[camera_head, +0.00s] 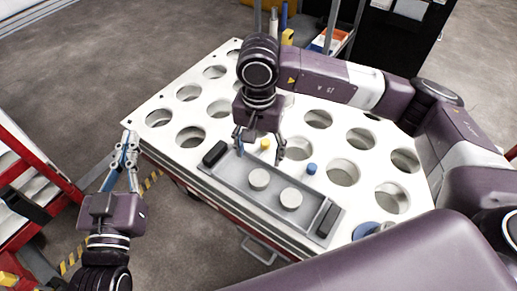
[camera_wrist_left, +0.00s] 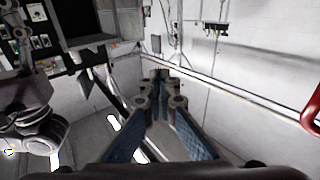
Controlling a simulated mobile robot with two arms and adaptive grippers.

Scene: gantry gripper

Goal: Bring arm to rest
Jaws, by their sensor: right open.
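My left gripper (camera_head: 130,145) hangs to the left of the white table, over the floor and clear of the table's left edge. Its fingers converge at the tips, with nothing between them; the left wrist view also shows the fingertips (camera_wrist_left: 160,88) together. My right gripper (camera_head: 260,150) points down over the middle of the table, just behind a grey tray (camera_head: 228,177). Its fingers are apart, with a small yellow peg (camera_head: 265,145) showing between them. I cannot tell its exact height above the table.
The white table (camera_head: 226,103) has several round holes. The grey tray has black handles and holds two pale discs (camera_head: 259,179) (camera_head: 291,198). A blue peg (camera_head: 312,168) stands behind it. A red frame (camera_head: 40,160) stands at the left; a shelf (camera_head: 330,40) is behind.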

